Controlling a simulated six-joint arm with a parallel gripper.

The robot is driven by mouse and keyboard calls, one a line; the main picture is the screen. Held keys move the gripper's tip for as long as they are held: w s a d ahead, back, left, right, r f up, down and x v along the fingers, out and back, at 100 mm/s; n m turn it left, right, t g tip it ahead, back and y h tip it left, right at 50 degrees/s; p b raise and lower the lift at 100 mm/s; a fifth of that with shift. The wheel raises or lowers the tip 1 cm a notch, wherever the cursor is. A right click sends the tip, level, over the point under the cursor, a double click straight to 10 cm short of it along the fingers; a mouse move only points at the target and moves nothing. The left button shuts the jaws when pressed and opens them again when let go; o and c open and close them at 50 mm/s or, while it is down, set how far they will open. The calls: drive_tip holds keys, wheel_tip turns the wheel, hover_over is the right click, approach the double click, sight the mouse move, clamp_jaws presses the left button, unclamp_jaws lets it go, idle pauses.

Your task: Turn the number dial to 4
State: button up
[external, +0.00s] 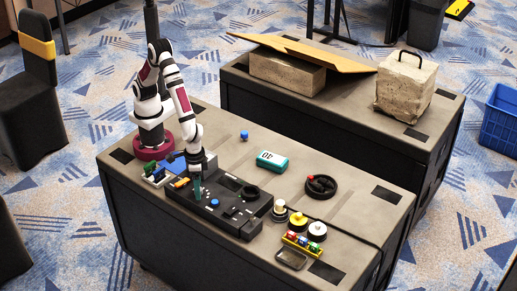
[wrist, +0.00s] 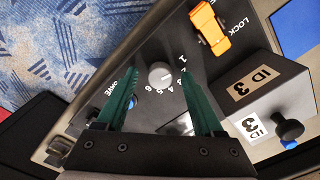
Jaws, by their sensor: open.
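The number dial (wrist: 160,76) is a small pale grey round knob on a dark panel in the wrist view. White numbers curve around its right and lower sides, with 1 at upper right and 4, 5 and 6 below it. I cannot tell which number it points at. My gripper (wrist: 160,92) is open, its two green fingers apart on either side of the dial in the picture. I cannot tell whether they touch it. In the external view my gripper (external: 197,190) points down over the left part of the black control panel (external: 222,207); the dial cannot be made out there.
An orange switch (wrist: 210,28) by the LOCK label and a grey ID 3 box (wrist: 249,86) with a black knob lie right of the dial. A blue button (wrist: 133,102) is near the left finger. A teal device (external: 272,161) and black round tray (external: 321,188) stand farther right.

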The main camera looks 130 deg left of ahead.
clamp_jaws()
idle(0.3)
drive_tip(key=m, duration=0.4)
drive_tip(key=shift+m, duration=0.4)
drive_tip(key=m, duration=0.4)
drive_tip(key=shift+m, duration=0.3)
drive_tip(key=m, duration=0.4)
drive_tip(key=shift+m, duration=2.1)
drive_tip(key=shift+r, duration=0.1)
